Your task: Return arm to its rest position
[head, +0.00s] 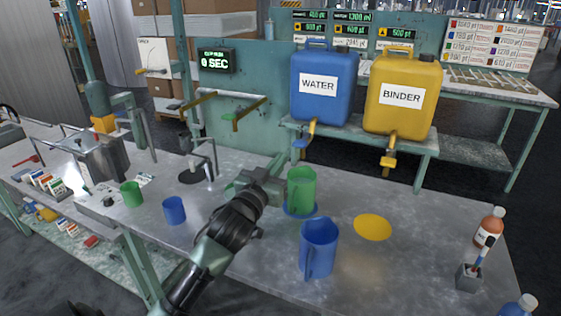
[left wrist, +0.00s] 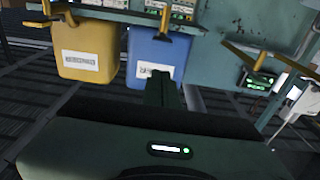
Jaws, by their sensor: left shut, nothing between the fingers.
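My left arm reaches in from the bottom left over the grey table (head: 400,275). My left gripper (head: 277,168) is shut and empty, just left of the green pitcher (head: 302,188) in the head view. I cannot tell whether the two touch. The left wrist view looks from above the hand, upside down, with the shut fingers (left wrist: 166,88) pointing away in front of the blue WATER tank (left wrist: 157,60). My right gripper is not in view.
The green pitcher stands on a blue disc (head: 290,212). A blue pitcher (head: 318,250) and a yellow disc (head: 373,227) are nearby. Small green (head: 131,194) and blue (head: 174,210) cups stand left. The WATER (head: 322,85) and yellow BINDER (head: 402,93) tanks stand behind.

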